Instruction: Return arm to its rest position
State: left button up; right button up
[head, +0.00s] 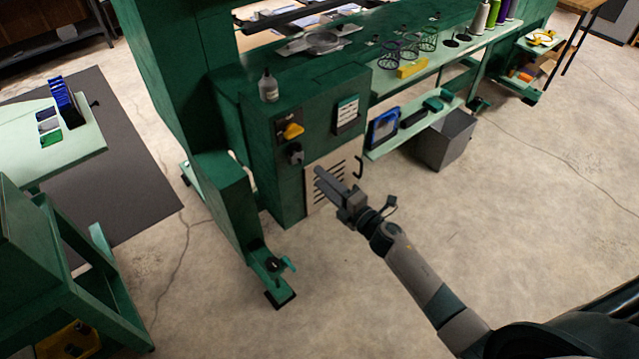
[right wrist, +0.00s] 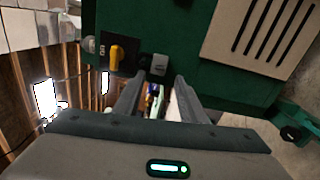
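My right arm reaches in from the lower right in the head view. Its gripper (head: 328,184) is stretched out in front of the slotted beige vent panel (head: 322,182) of the green machine. In the right wrist view the two fingers of the gripper (right wrist: 158,86) stand apart, with background showing between them. No held object shows there. I cannot tell the exact gap between the fingertips and the machine. My left arm and gripper are not in view.
The green machine (head: 225,110) carries a yellow knob (head: 292,131) and a black handle (head: 358,167). A grey bin (head: 446,140) stands right of it. A green foot (head: 272,278) juts out at its front. A pale green table (head: 75,150) is at left. Open concrete floor lies around my arm.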

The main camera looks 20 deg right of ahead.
jog(key=s+d+f+m+g+h+b, duration=0.15)
jog(key=s+f+m, duration=0.25)
jog(key=s+f, duration=0.55)
jog(key=s+d+f+m+g+h, duration=0.2)
jog(key=s+f+m+g, duration=0.15)
jog(key=f, duration=1.05)
jog(key=s+d+f+m+g+h, duration=0.2)
jog(key=s+f+m, duration=0.2)
jog(key=s+f, duration=0.55)
pick_arm(q)
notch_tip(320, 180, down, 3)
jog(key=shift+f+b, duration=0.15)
jog(key=shift+b, duration=0.75)
pick_arm(e)
jog(key=s+f+m+g, duration=0.3)
jog(key=s+f, duration=0.4)
jog(key=s, duration=0.5)
jog(key=s+a+f+m+g, duration=0.1)
jog(key=s+f+m+g, duration=0.2)
jog(key=s+f, duration=0.4)
jog(key=s+a+f+m+g, duration=0.1)
jog(key=s+f+m+g, duration=0.2)
jog(key=s, duration=1.6)
notch_tip(320, 180, down, 5)
jog(key=shift+s+a+r+h, duration=0.1)
jog(key=shift+s+a+h, duration=0.15)
jog(key=shift+h, duration=0.1)
